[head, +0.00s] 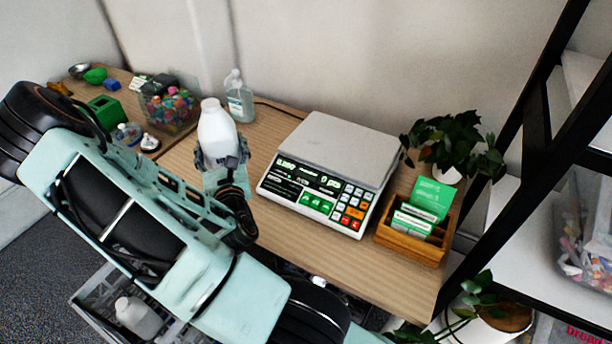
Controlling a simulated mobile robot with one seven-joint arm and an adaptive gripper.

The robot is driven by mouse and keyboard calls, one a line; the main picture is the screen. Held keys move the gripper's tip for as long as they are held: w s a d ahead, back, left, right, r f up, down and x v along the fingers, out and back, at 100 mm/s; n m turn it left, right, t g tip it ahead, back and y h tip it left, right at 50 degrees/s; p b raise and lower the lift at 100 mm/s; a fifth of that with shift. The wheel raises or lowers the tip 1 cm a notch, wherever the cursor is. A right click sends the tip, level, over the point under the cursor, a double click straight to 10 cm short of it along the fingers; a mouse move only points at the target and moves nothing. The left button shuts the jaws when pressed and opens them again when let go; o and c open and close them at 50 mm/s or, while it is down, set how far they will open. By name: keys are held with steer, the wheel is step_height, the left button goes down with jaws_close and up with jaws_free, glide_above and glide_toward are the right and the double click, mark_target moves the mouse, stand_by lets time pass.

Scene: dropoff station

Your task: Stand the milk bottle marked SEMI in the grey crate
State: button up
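A white milk bottle (215,128) stands roughly upright at the back of the wooden table, between the fingers of my gripper (222,160). The fingers close on both sides of its lower part. No marking on it can be read from here, so I cannot tell whether it says SEMI. Whether its base touches the table is hidden by my gripper. The grey crate (88,297) is low at the bottom left, partly hidden behind my arm. Another white bottle (137,316) is in the crate, its marking also unreadable.
A scale (338,148) stands right of my gripper, with a wooden card box (411,247) and a plant (455,145) beyond. A clear pump bottle (239,98) is close behind. A tub of sweets (170,108) stands left. A black-framed shelf (535,130) is at right.

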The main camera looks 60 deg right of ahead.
steer(key=shift+s+d+f+h+b, duration=0.3)
steer(key=shift+s+d, duration=0.15)
steer(key=shift+d, duration=0.05)
steer(key=b, duration=0.3)
steer(key=shift+w+d+f+b, duration=0.3)
steer(key=shift+d+f, duration=0.05)
steer(key=shift+f, duration=0.05)
steer(key=b, duration=0.2)
steer(key=d+b, duration=0.1)
steer(key=b, duration=0.2)
steer(key=shift+w+f, duration=0.15)
steer(key=shift+f, duration=0.15)
steer(key=w+d+f+b, duration=0.4)
steer(key=d+f+b, duration=0.4)
steer(key=d+f, duration=0.3)
steer(key=shift+w+f+b, duration=0.25)
steer(key=shift+b, duration=0.15)
steer(key=shift+f, duration=0.15)
steer(key=o, duration=0.8)
